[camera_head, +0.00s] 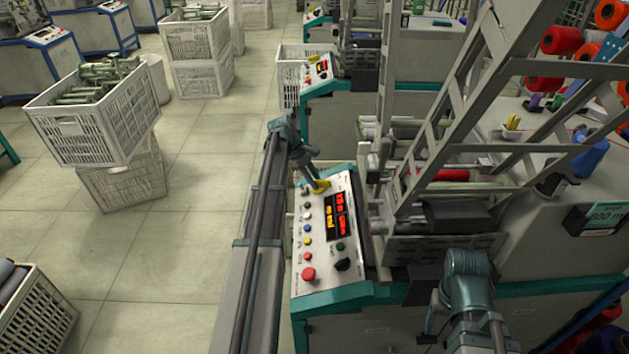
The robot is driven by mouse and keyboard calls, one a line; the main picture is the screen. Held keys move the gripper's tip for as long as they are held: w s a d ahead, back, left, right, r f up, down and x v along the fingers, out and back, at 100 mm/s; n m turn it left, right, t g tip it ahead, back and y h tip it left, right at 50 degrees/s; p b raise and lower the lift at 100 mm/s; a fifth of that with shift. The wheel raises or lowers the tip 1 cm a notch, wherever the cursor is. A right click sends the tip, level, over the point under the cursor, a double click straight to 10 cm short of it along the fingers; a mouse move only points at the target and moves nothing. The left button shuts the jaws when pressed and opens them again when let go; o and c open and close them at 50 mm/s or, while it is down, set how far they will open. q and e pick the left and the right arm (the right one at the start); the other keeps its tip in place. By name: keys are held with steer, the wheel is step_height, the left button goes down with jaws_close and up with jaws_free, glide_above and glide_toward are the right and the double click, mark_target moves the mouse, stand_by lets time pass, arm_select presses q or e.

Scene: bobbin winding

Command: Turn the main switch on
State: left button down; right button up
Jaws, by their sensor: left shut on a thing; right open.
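The control panel (322,292) of the nearest winding machine tilts up in the middle of the head view. My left gripper (318,184) points down at the panel's top left corner. It is shut on a small yellow part (322,189), which looks like the main switch. The fingers cover much of it, so its turn position cannot be read. The panel's display (340,215) is lit with red and yellow characters.
The machine's slanted metal frame (447,125) rises right of the panel. White crates (100,122) stand at left, with open floor (185,235) between.

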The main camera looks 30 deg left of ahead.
arm_select(q)
steer(key=c, duration=0.8)
jaws_free()
steer(key=shift+o, duration=0.2)
steer(key=shift+r, duration=0.1)
steer(key=p+v, duration=1.2)
steer(key=v, duration=0.1)
steer(key=shift+a+r, duration=0.25)
steer(key=shift+r, duration=0.05)
steer(key=shift+s, duration=0.1)
